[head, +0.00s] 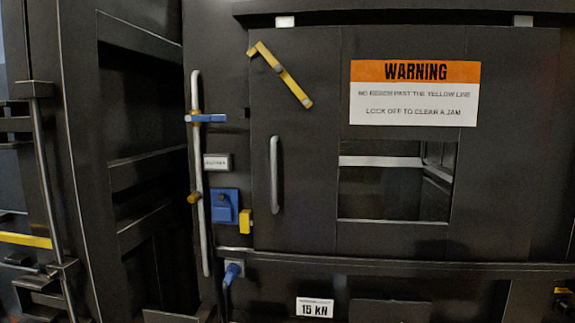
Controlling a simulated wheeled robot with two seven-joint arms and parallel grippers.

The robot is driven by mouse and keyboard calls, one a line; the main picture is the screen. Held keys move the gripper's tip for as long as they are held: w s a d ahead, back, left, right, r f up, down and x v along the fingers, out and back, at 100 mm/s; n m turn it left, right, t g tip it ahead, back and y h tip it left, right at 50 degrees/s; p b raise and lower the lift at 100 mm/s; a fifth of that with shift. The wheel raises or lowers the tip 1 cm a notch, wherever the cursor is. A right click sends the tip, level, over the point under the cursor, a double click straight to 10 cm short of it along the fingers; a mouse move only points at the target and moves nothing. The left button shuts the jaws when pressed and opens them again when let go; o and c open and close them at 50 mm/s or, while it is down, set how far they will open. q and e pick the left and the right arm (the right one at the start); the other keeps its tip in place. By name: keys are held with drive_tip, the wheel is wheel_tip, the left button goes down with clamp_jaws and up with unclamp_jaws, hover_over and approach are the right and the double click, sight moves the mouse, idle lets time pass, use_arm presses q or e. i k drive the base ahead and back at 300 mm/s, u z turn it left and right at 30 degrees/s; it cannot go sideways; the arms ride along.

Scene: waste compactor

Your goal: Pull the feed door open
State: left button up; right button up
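The feed door (296,215) is a dark panel at the right of the head view, and it looks shut against its frame. It has a grey vertical bar handle (274,175) near its left edge and a window (395,200) at its middle. A yellow latch bar (280,73) lies tilted across the door's upper left corner, its upper end over the frame. An orange and white warning sign (413,93) sits above the window. Neither of my grippers is in view.
Left of the door run a grey vertical pipe (198,240) with a blue lever (207,118), a blue box (224,206) and a small yellow block (246,221). A blue plug (232,273) sits below. A dark open-sided frame (80,150) stands further left.

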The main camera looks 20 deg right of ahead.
sight(500, 163)
drive_tip(key=z, duration=1.45)
drive_tip(key=i, duration=0.05)
drive_tip(key=u, duration=0.4)
